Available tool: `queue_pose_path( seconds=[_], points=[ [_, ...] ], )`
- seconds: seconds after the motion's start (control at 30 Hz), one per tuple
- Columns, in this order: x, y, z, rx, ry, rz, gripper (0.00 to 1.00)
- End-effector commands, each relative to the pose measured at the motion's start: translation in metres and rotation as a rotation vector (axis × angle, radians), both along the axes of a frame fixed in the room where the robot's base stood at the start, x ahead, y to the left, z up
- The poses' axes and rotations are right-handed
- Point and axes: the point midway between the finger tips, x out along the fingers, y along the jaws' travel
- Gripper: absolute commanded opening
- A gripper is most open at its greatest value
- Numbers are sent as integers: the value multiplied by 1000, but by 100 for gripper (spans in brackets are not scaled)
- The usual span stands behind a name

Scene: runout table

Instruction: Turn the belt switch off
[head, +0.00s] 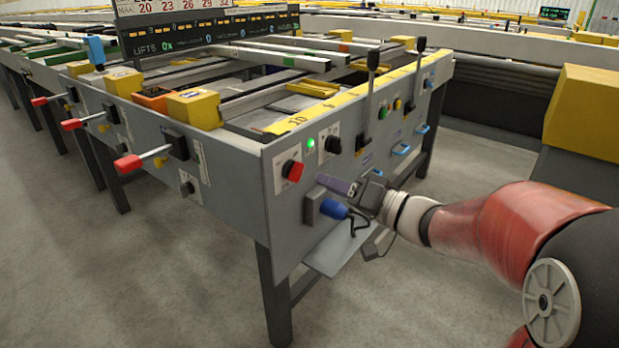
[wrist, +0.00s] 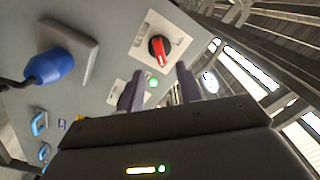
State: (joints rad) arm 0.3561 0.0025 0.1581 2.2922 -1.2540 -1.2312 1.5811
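A rotary switch with a red handle (head: 293,171) sits on a pale plate on the table's end panel. It also shows in the wrist view (wrist: 160,50), its handle tilted slightly from vertical there. I cannot read its label. A green lamp (head: 310,143) is lit beside it and shows in the wrist view (wrist: 153,84). A black knob (head: 333,145) is on another plate to the right in the head view. My gripper (head: 322,179) is just right of and below the red switch, apart from it. In the wrist view my gripper (wrist: 160,73) has its two fingers spread and empty.
A blue plug (head: 335,209) with a black cable stands out below the gripper; the wrist view shows it left (wrist: 50,68). A grey shelf (head: 340,252) juts out underneath. Black levers (head: 371,85) and blue handles (head: 401,150) are to the right. The floor in front is clear.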

Motion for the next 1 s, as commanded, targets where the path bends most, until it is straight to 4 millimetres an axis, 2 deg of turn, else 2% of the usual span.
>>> queue_pose_path(
  seconds=[0.4, 0.8, 1.0],
  points=[
    [38, 49, -1, -2, -2, -1, 35],
    [43, 56, 1, -2, -3, -4, 35],
    [43, 56, 1, -2, -3, -4, 9]
  ],
)
